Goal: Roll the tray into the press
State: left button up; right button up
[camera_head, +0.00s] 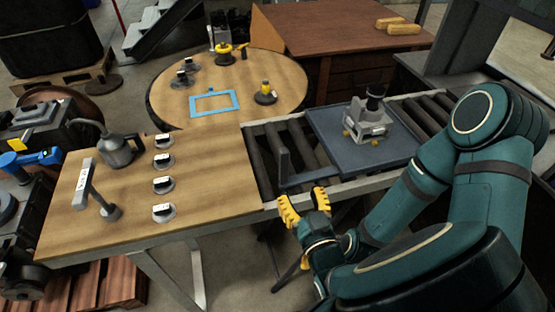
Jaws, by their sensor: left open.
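The tray (335,152) is a flat blue-grey plate on the roller conveyor, with an upright bar handle (284,160) at its left end. A grey metal part (368,120) with a black top and small yellow pieces at its base stands upright on it. My left gripper (304,204) has yellow fingers, spread open and empty. It is just in front of the conveyor's near rail, below the handle and apart from it. A dark grey frame (459,38), which looks like the press, rises at the upper right, partly cut off by the picture edge. My right gripper is not in view.
Bare rollers (262,165) show left of the tray, more (425,112) to its right. A wooden bench (215,195) adjoins on the left, with an oil can (118,150) and several black-and-silver pieces. A round table (285,75) stands behind. My arm covers the lower right.

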aim_at(285, 162)
pick_arm(q)
jog(key=b+x, duration=0.1)
jog(key=x, duration=1.1)
jog(key=shift+f, duration=0.1)
jog(key=shift+o, duration=0.2)
grip_shut()
